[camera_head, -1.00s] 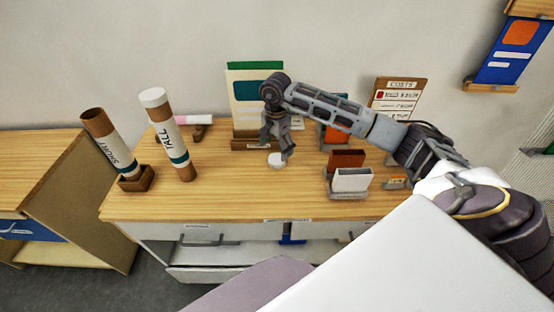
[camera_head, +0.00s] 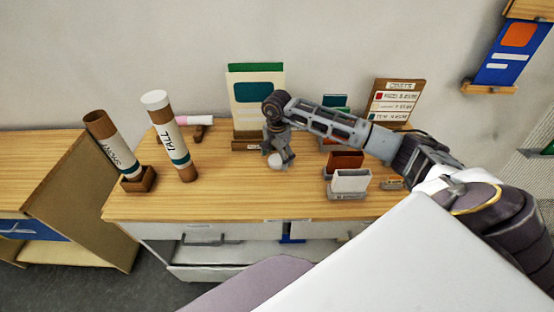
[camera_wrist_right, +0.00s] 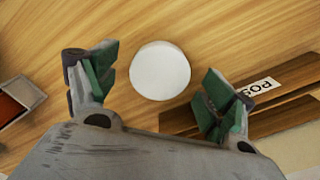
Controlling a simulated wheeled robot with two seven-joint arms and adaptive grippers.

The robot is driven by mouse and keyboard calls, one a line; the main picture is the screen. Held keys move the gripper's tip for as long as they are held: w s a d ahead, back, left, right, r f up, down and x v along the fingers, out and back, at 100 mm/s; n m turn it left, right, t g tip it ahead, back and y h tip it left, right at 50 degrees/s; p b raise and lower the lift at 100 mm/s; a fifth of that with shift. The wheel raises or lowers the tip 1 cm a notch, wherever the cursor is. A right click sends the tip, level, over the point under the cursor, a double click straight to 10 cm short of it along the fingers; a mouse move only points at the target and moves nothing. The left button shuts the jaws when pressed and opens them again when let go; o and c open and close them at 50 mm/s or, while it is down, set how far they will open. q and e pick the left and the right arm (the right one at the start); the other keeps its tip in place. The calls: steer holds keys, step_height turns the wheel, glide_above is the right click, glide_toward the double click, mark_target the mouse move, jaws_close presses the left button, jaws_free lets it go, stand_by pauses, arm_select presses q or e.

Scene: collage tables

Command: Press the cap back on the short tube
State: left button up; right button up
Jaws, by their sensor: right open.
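The short tube (camera_head: 117,152) leans tilted in a small wooden holder (camera_head: 139,181) at the left of the table; its brown top end is open. The tall tube (camera_head: 179,151) stands to its right with a white cap on it. A loose white cap (camera_head: 274,161) lies on the table below my right gripper (camera_head: 281,157). In the right wrist view the round white cap (camera_wrist_right: 160,70) lies between and just ahead of the open green-padded fingers (camera_wrist_right: 160,92), with clear space to each finger. My left gripper is not in view.
A poster stand (camera_head: 256,98) is just behind the cap; its wooden base shows close to one finger in the wrist view. A brown box (camera_head: 345,160) and a white box (camera_head: 350,181) stand to the right. The table (camera_head: 235,199) is clear between tall tube and cap.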

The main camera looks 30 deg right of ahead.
mark_target(277, 159)
steer(key=shift+f, duration=0.3)
steer(key=shift+c, duration=0.2)
steer(key=c, duration=0.8)
steer(key=shift+r, duration=0.1)
arm_select(q)
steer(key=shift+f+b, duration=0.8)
steer(key=shift+b, duration=0.05)
arm_select(e)
steer(key=shift+r, duration=4.95)
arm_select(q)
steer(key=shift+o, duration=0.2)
